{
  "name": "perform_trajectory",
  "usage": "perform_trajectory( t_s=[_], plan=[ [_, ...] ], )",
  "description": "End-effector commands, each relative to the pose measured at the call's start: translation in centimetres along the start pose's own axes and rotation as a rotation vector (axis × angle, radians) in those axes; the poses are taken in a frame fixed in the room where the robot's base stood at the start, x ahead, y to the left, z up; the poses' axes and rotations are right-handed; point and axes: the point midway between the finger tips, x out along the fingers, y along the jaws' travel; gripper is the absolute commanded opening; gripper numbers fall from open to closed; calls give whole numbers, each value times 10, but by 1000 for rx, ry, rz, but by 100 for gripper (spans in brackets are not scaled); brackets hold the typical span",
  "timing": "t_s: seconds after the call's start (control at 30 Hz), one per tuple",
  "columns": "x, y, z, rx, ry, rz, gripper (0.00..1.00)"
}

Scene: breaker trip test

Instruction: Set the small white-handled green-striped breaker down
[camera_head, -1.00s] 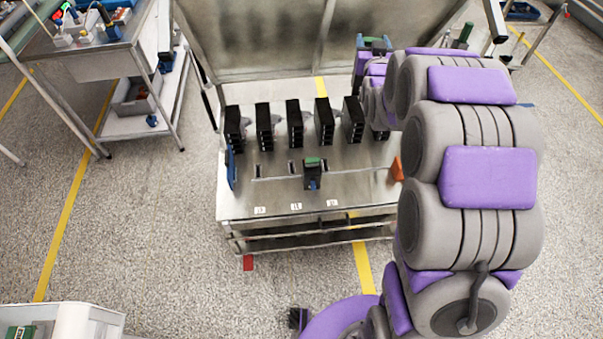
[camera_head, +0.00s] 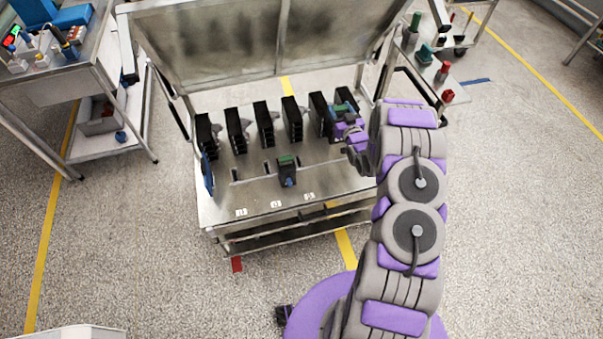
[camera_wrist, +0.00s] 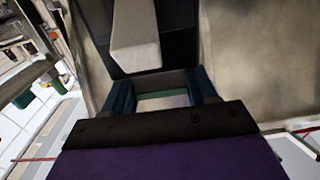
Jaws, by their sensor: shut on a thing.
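My gripper (camera_wrist: 163,92) is shut on a breaker, which has a dark body and a pale white handle (camera_wrist: 135,35). A green strip (camera_wrist: 163,96) shows between the dark blue fingers. In the head view my gripper (camera_head: 344,112) is at the right end of the row of black breakers, near the bench's right side. A green part shows there, but the held breaker is mostly hidden. I cannot tell whether it touches the bench (camera_head: 230,200).
Several black breakers (camera_head: 265,124) stand in a row along the bench's back. A green-topped dark breaker (camera_head: 287,170) stands nearer the front, beside slots. White labels (camera_head: 276,204) lie along the front edge. A raised panel (camera_head: 220,45) stands behind. A side table (camera_head: 60,90) is at left.

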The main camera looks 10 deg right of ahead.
Motion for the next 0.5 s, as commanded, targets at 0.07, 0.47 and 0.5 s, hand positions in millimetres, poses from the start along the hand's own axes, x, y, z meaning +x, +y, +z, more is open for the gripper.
perform_trajectory(
  t_s=[0.07,0.47,0.5],
  plan=[
    [-13,8,20,3,-3,-3,0],
    [-45,12,67,-7,2,-20,0],
    [-45,12,70,-7,2,-20,0]
  ],
)
